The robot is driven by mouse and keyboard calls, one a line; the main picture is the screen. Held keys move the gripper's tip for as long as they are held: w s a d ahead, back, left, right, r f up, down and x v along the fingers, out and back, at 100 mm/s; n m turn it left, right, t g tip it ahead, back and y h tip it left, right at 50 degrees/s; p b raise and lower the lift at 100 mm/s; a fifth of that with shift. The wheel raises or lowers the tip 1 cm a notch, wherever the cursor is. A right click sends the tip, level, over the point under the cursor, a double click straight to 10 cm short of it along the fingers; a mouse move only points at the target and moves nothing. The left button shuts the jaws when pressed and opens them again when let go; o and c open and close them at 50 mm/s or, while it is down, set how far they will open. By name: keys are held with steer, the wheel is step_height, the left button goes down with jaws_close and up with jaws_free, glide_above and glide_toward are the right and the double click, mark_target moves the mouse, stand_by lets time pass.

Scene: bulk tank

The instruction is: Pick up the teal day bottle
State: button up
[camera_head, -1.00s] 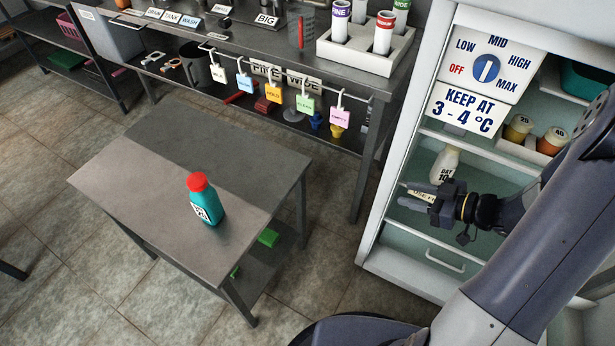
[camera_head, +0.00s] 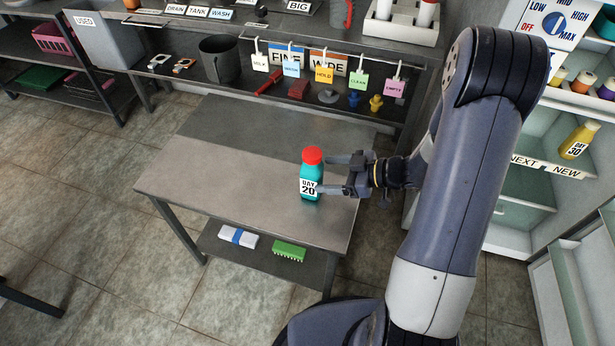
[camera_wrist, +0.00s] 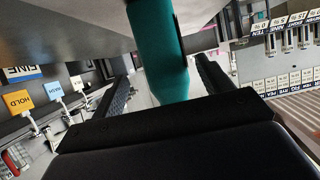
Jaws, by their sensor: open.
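The teal day bottle (camera_head: 311,178) stands upright on the steel table (camera_head: 220,173). It has a red cap and a white label reading DAY 20. My gripper (camera_head: 328,174) is open at the bottle's right side, level with its body, fingers pointing left. In the wrist view the teal bottle (camera_wrist: 158,50) lies ahead, between the two dark fingers (camera_wrist: 160,95). The fingers' contact with the bottle cannot be made out.
A bench with hanging tags (camera_head: 325,75) and a grey jug (camera_head: 219,60) stands behind the table. The open fridge (camera_head: 530,190) is at right, with a yellow bottle (camera_head: 577,140) inside. A green brush (camera_head: 289,250) and a blue-white item (camera_head: 238,236) lie on the lower shelf. The tabletop left of the bottle is clear.

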mark_target(322, 175)
steer(key=shift+s+b+x, duration=0.15)
steer(key=shift+b+x, duration=0.25)
steer(key=shift+x, duration=0.95)
steer(key=shift+s+b+x, duration=0.1)
steer(key=shift+b+x, duration=0.25)
steer(key=shift+x, duration=1)
steer(key=shift+a, duration=0.1)
steer(key=c, duration=1.2)
steer(key=shift+r, duration=0.1)
steer(key=shift+c, duration=0.2)
